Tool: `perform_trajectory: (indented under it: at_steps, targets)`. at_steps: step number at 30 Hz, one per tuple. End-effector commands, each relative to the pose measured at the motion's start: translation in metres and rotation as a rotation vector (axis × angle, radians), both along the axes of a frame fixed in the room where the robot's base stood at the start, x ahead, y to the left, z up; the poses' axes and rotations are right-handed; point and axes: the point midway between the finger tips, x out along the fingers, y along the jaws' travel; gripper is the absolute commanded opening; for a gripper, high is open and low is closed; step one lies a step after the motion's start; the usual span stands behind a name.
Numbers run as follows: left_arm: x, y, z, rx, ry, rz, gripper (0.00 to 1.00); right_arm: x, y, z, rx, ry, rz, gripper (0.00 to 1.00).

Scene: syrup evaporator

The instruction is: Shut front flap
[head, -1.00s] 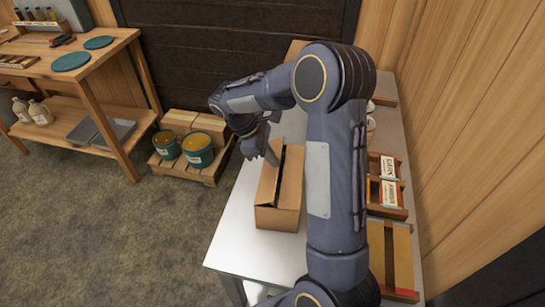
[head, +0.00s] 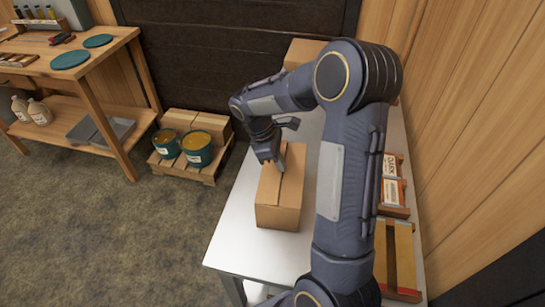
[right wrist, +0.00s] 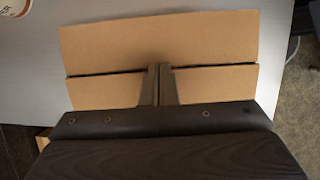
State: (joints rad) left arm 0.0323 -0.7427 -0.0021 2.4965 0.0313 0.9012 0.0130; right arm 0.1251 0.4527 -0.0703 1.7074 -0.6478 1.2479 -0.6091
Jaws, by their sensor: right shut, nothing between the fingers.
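The brown cardboard box (head: 279,208) stands on the white table, its top now covered by flaps with a seam running lengthwise. My right gripper (head: 279,166) comes down from above at the box's far part, fingers closed and empty. In the right wrist view, the closed fingers (right wrist: 162,72) lie over the near flap (right wrist: 105,90), with tips at the seam. The other flap (right wrist: 160,40) lies beyond a narrow dark gap. I cannot tell whether the fingertips touch the cardboard. My left gripper is not in view.
The white table (head: 236,235) has bare room left of the box. My right arm hides part of the table. Wooden trays with labelled packets (head: 392,190) line its right side, by the wall. A pallet with tins (head: 190,165) stands on the floor at left.

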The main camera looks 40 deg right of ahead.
Motion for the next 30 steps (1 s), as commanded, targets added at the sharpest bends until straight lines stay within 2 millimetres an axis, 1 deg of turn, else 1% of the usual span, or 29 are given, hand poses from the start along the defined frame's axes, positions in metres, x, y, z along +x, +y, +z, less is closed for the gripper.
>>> perform_trajectory:
  at_steps: [7,21,23,25,29,30]
  targets:
    - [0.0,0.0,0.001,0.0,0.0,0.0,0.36,0.001,0.001,0.001,-0.001,0.001,0.0,0.0]
    - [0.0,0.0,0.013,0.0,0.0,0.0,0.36,0.01,0.01,0.012,-0.001,0.0,-0.001,0.0]
    - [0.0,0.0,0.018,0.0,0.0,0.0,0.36,0.01,0.011,0.017,-0.001,0.0,-0.001,0.0]
    - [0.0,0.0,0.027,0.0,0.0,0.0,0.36,0.01,0.013,0.028,-0.001,0.0,-0.001,0.0]
    - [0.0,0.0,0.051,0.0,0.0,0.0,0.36,0.01,0.018,0.055,-0.001,0.0,0.0,0.0]
    - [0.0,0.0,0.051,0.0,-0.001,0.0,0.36,0.011,0.019,0.06,-0.002,-0.002,0.0,0.0]
